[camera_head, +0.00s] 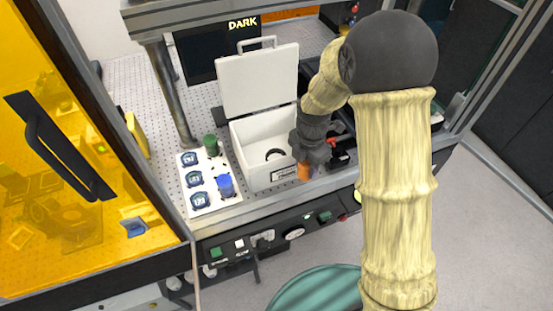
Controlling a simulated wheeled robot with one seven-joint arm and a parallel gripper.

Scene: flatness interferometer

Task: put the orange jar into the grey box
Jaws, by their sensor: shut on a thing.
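The orange jar (305,171) is at the front right corner of the grey box, below my gripper. My gripper (307,160) is dark and points down, shut on the orange jar; its fingers are small and partly hidden. I cannot tell whether the jar touches the table. The grey box (250,160) is pale, with its lid (259,82) standing open at the back. A dark ring-shaped thing lies inside the box.
Left of the box, a white panel (205,208) holds several round dark-blue items, a green jar (211,145) and a blue jar (225,185). A dark screen (215,50) stands behind. A control panel (280,238) with buttons runs along the front. An amber enclosure (70,170) is at far left.

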